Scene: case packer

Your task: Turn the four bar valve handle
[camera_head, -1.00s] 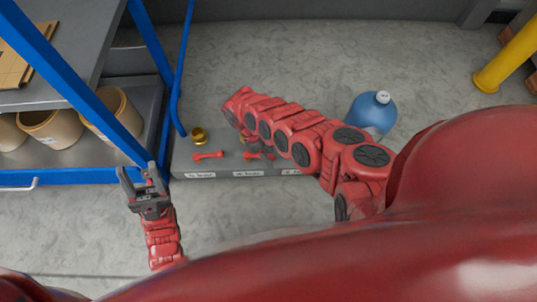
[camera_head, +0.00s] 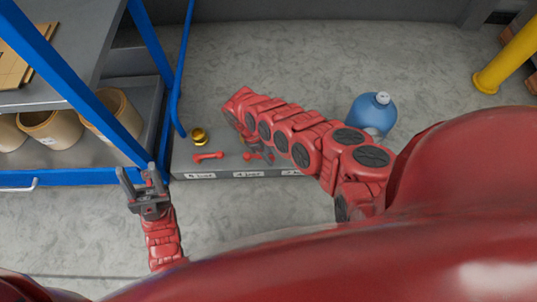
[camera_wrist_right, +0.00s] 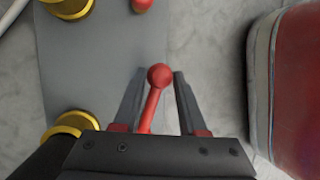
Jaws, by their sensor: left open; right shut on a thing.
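A grey panel (camera_head: 225,166) carries red ball-ended handles and brass fittings. The left handle (camera_head: 208,156) lies above a label (camera_head: 200,175) that seems to read "4 bar". The middle handle (camera_head: 250,156) is above a label seeming to read "3 bar". My right gripper (camera_wrist_right: 158,80) is shut on a red handle (camera_wrist_right: 159,77), its ball end between the fingertips; in the head view this appears to be the middle one. My right forearm hides part of the panel. My left gripper (camera_head: 141,172) is open and empty, left of the panel.
A blue shelf frame (camera_head: 155,80) with tan pots (camera_head: 50,130) stands at the left, close to my left gripper. A blue bottle (camera_head: 372,112) stands on the floor beyond my right arm. A yellow post (camera_head: 510,60) is at the upper right.

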